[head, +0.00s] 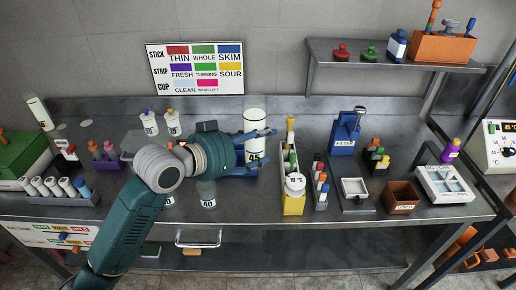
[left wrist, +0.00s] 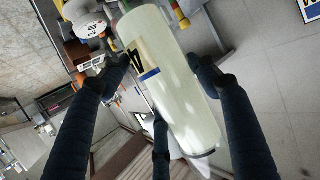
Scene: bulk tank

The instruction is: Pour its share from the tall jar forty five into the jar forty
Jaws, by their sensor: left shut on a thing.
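The tall jar forty five (head: 254,123) is pale, with a "45" label, and looks about upright in the head view. My left gripper (head: 262,150) is shut around it; in the left wrist view its dark fingers (left wrist: 158,78) close about the jar's pale body (left wrist: 178,85). The jar forty (head: 208,193) stands on the bench, left of and nearer than the tall jar, with a "40" label. Its upper part is close under my left wrist, and its contents cannot be made out. My right gripper is not in view.
A yellow-based holder with a round dial (head: 294,192) stands right of the held jar. A blue filter box (head: 344,137) is behind it. Two white bottles (head: 150,123) stand at the back left. A colour chart (head: 197,68) hangs on the wall.

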